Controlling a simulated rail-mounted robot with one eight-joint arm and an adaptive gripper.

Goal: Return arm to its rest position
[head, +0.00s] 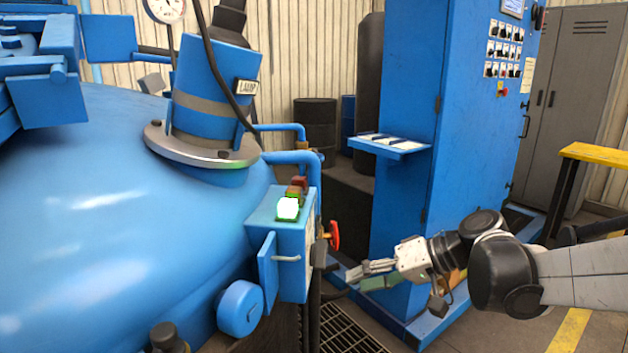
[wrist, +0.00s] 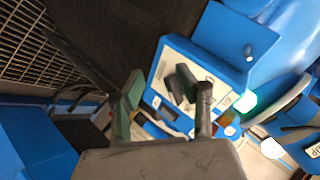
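My gripper (head: 356,279) is at the lower right of the middle in the head view, at the end of my arm, which reaches in from the right edge. It points left towards the blue control box (head: 292,240) and is clear of it. In the wrist view my gripper (wrist: 164,88) has its two green-padded fingers spread apart. The white front panel (wrist: 165,68) of the box, with dark handles or switches, shows beyond the fingers. Nothing shows held between them.
A large blue furnace vessel (head: 90,220) fills the left. A lit lamp (head: 288,208) is on the box; a red handle (head: 334,236) is at its side. A tall blue cabinet (head: 470,110) stands behind my gripper. A yellow rail (head: 597,154) is at right. Floor grating (head: 345,332) lies below.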

